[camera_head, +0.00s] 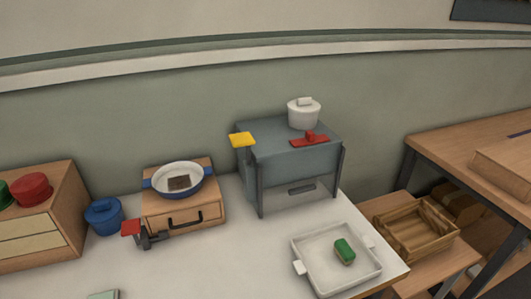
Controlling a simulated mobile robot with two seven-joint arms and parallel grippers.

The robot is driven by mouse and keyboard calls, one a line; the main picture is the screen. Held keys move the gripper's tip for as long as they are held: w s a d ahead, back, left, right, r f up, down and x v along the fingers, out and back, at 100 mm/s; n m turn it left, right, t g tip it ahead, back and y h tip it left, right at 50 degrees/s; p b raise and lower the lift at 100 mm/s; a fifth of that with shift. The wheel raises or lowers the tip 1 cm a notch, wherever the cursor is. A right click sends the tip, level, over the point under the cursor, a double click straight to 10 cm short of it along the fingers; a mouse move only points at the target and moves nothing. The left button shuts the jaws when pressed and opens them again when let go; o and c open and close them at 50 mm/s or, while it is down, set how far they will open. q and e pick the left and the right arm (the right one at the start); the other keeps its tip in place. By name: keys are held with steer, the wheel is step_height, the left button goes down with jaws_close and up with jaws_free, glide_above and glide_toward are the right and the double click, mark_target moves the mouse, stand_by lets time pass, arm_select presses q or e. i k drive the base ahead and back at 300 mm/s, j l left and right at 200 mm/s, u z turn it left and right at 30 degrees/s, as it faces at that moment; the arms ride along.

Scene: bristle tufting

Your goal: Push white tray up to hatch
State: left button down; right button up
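The white tray (312,277) lies on the white tabletop near its front right edge. It is square and shallow with two small white side handles, and a green block (344,251) lies inside it. The grey machine (286,160) stands behind it and slightly left, against the wall side. A dark slot or handle (302,189) shows low on the machine's front, probably at the hatch. The tray is apart from the machine, with bare table between. Neither of my grippers shows in the head view.
A yellow paddle (242,139), a red lever (310,140) and a white pot (303,113) are on the machine. Left stand a wooden drawer box (182,219) with a pan, a red-tipped dark fixture (144,235) and a blue pot (104,217). A wooden crate (414,231) is at right.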

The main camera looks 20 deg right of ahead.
mark_target(316, 257)
steer(key=z, duration=1.25)
